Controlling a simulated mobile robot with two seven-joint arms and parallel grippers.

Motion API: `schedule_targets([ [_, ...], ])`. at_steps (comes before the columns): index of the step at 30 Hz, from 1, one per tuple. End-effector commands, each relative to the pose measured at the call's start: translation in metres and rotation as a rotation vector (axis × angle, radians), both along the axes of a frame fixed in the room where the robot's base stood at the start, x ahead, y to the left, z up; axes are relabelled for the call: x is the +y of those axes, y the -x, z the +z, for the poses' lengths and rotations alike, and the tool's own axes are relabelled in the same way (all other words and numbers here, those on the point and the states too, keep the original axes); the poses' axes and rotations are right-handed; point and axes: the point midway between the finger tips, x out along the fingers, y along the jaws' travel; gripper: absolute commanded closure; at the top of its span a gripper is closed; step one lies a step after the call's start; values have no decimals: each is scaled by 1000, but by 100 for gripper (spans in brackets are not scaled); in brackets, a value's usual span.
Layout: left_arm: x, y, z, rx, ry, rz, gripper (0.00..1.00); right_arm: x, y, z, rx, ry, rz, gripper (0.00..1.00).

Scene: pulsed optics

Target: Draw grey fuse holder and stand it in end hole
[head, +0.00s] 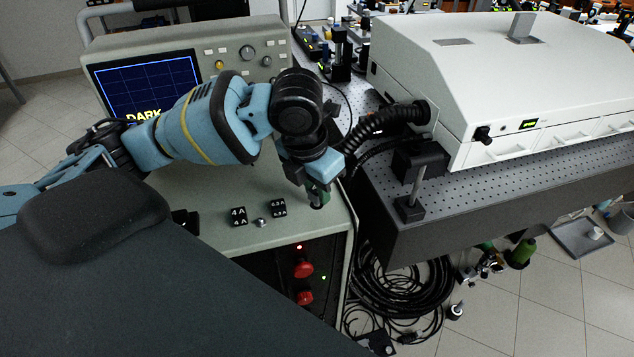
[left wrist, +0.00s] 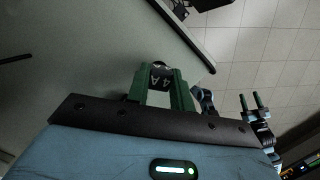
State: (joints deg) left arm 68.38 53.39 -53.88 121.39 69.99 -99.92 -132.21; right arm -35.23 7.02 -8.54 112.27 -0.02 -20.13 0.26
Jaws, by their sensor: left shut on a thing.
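My left gripper (head: 319,196) is over the right end of the grey console top (head: 215,185), its green fingers pointing down. In the left wrist view, the left gripper (left wrist: 162,88) is shut on a small dark fuse holder (left wrist: 161,76) marked 4 A. Its grey part cannot be made out, and the fingers hide most of it in the head view. Two dark blocks stand left of the gripper: one marked 4A (head: 238,217) and another labelled block (head: 279,208). I cannot make out the end hole.
A small metal knob (head: 261,222) sits between the blocks. The monitor (head: 147,85) reading DARK stands behind my arm. A perforated optical table (head: 520,165) with a white box is to the right, with a black ribbed hose (head: 385,128) close to the gripper. Cables lie on the floor below.

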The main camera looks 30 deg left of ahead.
Motion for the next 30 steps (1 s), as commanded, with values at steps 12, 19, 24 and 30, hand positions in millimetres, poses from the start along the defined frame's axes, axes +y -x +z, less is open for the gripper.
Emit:
schedule_targets([
  [12, 0, 0, -1, -2, -1, 0, 100, 0, 0, 1, -2, 0, 1, 44],
  [19, 1, 0, -12, 0, -1, 1, 100, 0, 3, -4, 9, 1, 1, 44],
  [24, 1, -1, -15, -4, -1, 1, 72, 0, 5, -5, 14, 1, 2, 44],
  [30, 0, -1, -15, -4, 0, 1, 52, -1, 5, -6, 15, 1, 2, 44],
])
